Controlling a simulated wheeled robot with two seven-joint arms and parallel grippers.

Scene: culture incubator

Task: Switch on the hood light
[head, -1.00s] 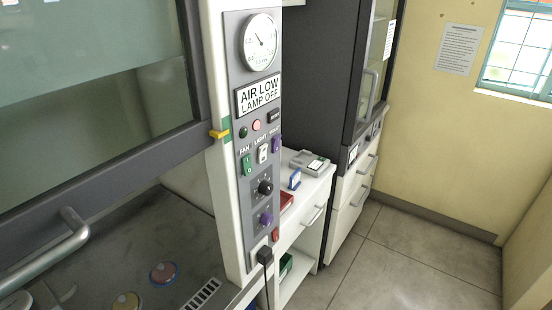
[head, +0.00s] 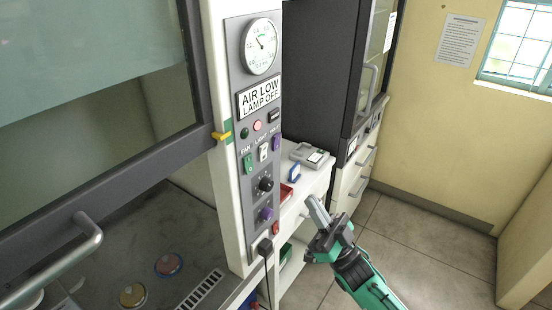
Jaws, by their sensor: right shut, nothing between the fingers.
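The hood light switch (head: 264,152) is a white rocker on the grey control panel (head: 243,85), under the label LIGHT. A green FAN switch (head: 248,163) is at its left and a purple switch (head: 276,143) at its right. The panel's display (head: 259,97) reads AIR LOW, LAMP OFF. My right gripper (head: 314,204) is shut and empty, to the right of the panel and lower than the light switch, apart from it. My left gripper is not in view.
The hood's glass sash (head: 90,90) with its bar handle (head: 70,265) is at left. Round dishes (head: 169,264) lie on the hood floor. A black plug (head: 265,247) sits low on the panel. A white cabinet (head: 310,178) stands behind my right gripper. The tiled floor at right is clear.

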